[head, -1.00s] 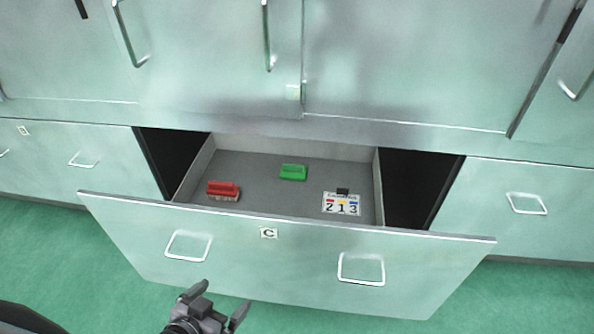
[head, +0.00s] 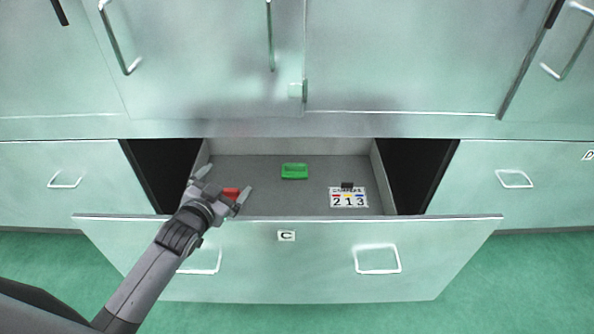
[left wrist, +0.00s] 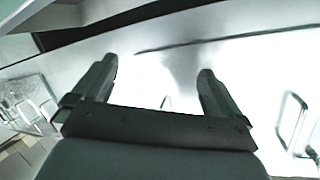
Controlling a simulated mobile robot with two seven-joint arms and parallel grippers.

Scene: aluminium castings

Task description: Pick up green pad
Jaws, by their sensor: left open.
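The green pad (head: 294,171) lies on the grey floor of the open drawer, near the middle towards the back, in the head view. My left gripper (head: 223,183) is open and empty. It is over the front left part of the drawer, to the left of the pad and apart from it. In the left wrist view the open fingers (left wrist: 156,82) show with nothing between them, and the pad is not in sight there. My right gripper is in neither view.
The open drawer (head: 238,165) also holds a red brush (head: 231,193), partly hidden by my left gripper, and a number card (head: 348,198) at the right. The drawer front (head: 320,260) labelled C has two handles. Closed cabinet doors (head: 400,50) stand above.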

